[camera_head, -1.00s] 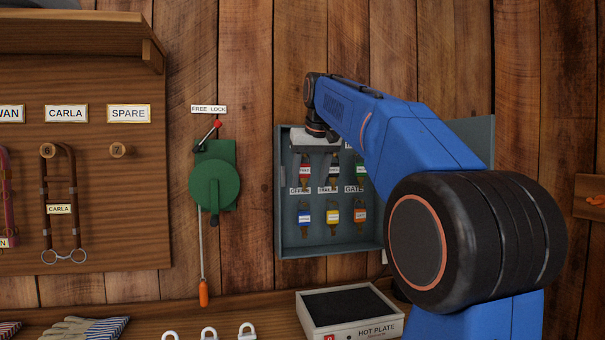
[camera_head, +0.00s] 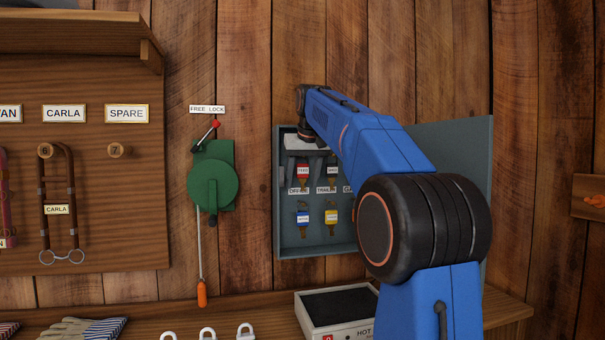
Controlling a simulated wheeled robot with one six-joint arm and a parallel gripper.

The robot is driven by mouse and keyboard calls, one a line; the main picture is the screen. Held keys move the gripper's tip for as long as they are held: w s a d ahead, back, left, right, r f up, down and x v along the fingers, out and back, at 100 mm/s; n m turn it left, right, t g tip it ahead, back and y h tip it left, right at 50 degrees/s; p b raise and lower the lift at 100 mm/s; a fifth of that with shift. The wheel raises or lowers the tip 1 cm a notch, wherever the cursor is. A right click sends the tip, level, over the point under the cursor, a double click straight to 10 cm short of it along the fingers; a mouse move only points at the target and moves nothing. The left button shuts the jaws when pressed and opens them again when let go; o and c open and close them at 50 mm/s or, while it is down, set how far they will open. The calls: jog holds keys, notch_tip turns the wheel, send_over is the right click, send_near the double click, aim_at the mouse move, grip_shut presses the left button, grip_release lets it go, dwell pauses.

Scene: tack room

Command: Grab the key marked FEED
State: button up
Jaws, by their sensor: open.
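A grey key cabinet (camera_head: 340,245) hangs open on the plank wall, with tagged keys on hooks in rows. In the upper row is a key with a red tag (camera_head: 303,171); its small print looks like FEED but is hard to read. My gripper (camera_head: 305,164) points down into the cabinet at this upper row, its pale body just above the red-tagged key. The jaws are open, with dark fingers that seem to lie either side of this key. Contact cannot be told. My arm hides the upper hook labels and the cabinet's right part.
A dark-tagged key (camera_head: 332,171) hangs close on the right. Blue-tagged (camera_head: 303,217) and yellow-tagged (camera_head: 331,217) keys hang below. The cabinet door (camera_head: 460,145) stands open at right. A green lever device (camera_head: 212,182) is on the left wall; a hot plate (camera_head: 335,308) sits below.

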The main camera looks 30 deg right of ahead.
jog(key=c, duration=1.1)
